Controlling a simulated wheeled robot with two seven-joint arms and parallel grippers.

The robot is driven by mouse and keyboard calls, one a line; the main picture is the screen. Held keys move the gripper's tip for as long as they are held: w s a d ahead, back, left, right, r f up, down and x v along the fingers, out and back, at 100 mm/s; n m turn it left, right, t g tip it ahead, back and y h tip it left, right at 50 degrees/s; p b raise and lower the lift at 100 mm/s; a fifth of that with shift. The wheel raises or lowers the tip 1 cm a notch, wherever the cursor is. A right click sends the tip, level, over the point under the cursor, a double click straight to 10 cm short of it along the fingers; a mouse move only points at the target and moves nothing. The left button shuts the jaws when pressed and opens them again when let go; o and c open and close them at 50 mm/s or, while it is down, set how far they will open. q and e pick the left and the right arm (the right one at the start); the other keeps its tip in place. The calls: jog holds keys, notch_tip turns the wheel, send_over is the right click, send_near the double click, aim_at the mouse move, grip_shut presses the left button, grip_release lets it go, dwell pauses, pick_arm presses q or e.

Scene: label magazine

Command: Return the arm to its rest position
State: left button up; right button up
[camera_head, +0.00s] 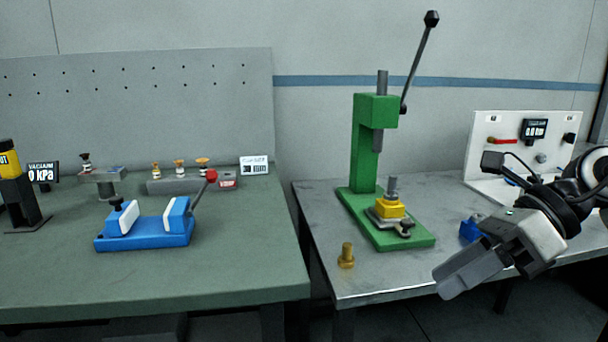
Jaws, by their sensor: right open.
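My right gripper (488,268) comes in from the right and hangs over the front right part of the metal table. It points down and to the left, and its jaws are open with nothing seen between them. A small blue object (471,231) is partly hidden behind it. My left arm and gripper do not show.
A green press (366,150) with a yellow block (390,208) on its base stands on the metal table (320,222). A brass part (346,256) stands near the front edge. A white panel (480,150) stands behind my arm. A blue vise (145,235) sits on the green table (230,275).

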jog(key=a+m+t+y+p, duration=0.1)
jog(key=a+m+t+y, duration=0.3)
jog(key=a+m+y, duration=0.7)
jog(key=d+f+m+t+h+p, duration=0.1)
jog(key=d+f+m+t+h, duration=0.2)
jog(key=f+m+t+h, duration=0.8)
jog(key=d+f+m+t+h+p, duration=0.15)
jog(key=f+m+h, duration=0.4)
jog(key=m, duration=1.15)
jog(key=s+f+m+g+h, duration=0.1)
jog(key=s+f+m+g, duration=0.5)
jog(key=f, duration=0.8)
jog(key=s, duration=0.3)
jog(key=shift+s+b, duration=0.3)
jog(key=shift+s, duration=0.1)
